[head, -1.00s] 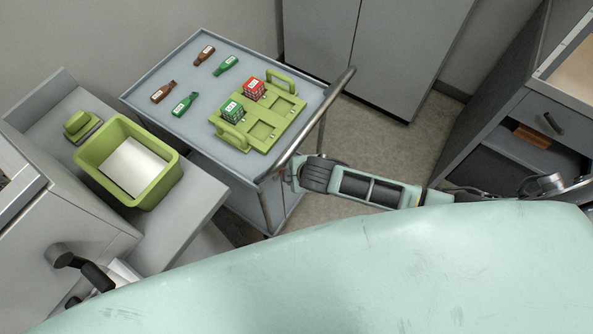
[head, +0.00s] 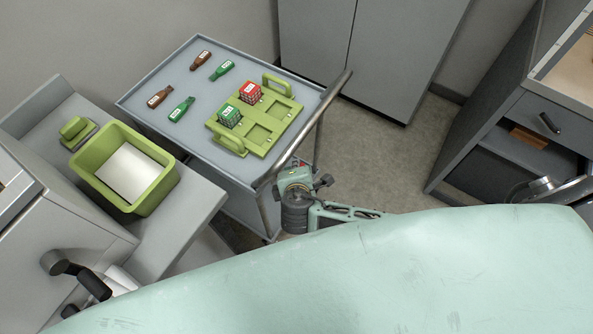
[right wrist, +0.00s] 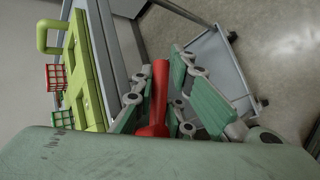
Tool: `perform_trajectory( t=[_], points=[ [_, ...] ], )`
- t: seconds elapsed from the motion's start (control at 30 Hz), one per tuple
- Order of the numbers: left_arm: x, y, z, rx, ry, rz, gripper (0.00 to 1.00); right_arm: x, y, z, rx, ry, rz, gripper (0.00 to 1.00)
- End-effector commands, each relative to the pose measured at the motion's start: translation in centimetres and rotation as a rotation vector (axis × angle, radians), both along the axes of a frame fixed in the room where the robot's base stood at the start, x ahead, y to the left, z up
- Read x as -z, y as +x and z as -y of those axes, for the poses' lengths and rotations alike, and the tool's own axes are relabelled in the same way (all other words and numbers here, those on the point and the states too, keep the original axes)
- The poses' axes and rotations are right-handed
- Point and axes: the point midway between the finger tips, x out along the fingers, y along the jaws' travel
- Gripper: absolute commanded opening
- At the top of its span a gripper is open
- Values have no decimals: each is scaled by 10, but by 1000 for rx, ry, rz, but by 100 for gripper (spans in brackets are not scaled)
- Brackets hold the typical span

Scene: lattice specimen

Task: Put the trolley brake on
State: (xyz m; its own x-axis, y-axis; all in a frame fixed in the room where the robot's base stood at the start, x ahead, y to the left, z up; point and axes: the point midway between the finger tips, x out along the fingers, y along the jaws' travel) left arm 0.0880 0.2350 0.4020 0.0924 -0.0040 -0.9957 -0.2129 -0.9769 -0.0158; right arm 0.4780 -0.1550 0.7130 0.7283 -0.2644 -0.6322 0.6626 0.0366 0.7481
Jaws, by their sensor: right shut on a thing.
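The grey trolley (head: 207,98) stands at centre left in the head view, its push handle (head: 306,135) on its right side. In the right wrist view a red lever (right wrist: 158,98), apparently the brake, stands between the green fingers of my right gripper (right wrist: 157,75). The right gripper is shut on it. In the head view my right gripper (head: 295,182) is beside the trolley's near right corner, close to the handle; the lever is hidden there. My left gripper is not in view.
On the trolley top are a green rack (head: 272,147) with red and green lattice cubes, and several small bottles. A green bin (head: 163,191) stands on a grey counter at left. Grey cabinets stand behind and at right. Floor right of the trolley is clear.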

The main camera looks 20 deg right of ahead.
Motion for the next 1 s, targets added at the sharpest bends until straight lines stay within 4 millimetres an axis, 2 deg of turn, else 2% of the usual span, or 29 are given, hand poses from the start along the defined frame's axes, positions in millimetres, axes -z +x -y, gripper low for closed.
perform_trajectory(
  t=[0.33,0.63,0.9,0.93,1.0],
  points=[
    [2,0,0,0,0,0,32,-5,4,2,2,-25,29,0],
    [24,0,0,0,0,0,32,-13,5,3,4,-220,180,0],
    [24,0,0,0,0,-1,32,-20,5,4,3,-253,206,0],
    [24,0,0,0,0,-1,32,-20,5,4,3,-253,206,13],
    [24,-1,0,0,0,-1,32,-20,5,4,4,-253,205,19]
  ],
)
